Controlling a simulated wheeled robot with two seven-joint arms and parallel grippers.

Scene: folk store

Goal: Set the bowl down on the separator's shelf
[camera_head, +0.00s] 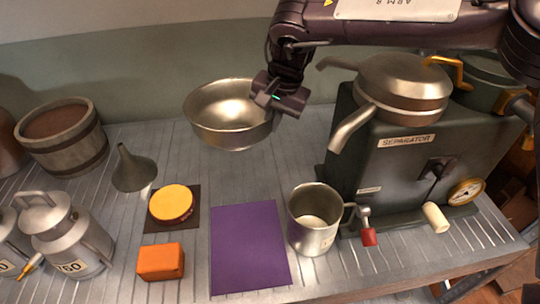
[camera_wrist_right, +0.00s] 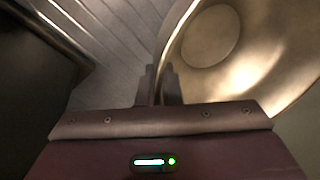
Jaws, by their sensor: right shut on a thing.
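A metal bowl (camera_head: 228,118) is held in the air by its right rim, above the back of the grey ribbed counter. My right gripper (camera_head: 270,100) is shut on that rim. In the right wrist view the bowl (camera_wrist_right: 240,60) fills the upper right, and the fingers (camera_wrist_right: 159,85) pinch its edge. The dark separator (camera_head: 385,160) stands to the right, with a metal pan and spout (camera_head: 405,80) on top. I cannot clearly make out which part is its shelf. My left gripper is not in view.
A metal mug (camera_head: 313,235) stands before the separator. A purple mat (camera_head: 248,248), an orange block (camera_head: 161,261), a yellow round item (camera_head: 171,203), a funnel (camera_head: 133,170), a milk can (camera_head: 68,238) and a wooden tub (camera_head: 63,135) occupy the counter. Counter below the bowl is clear.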

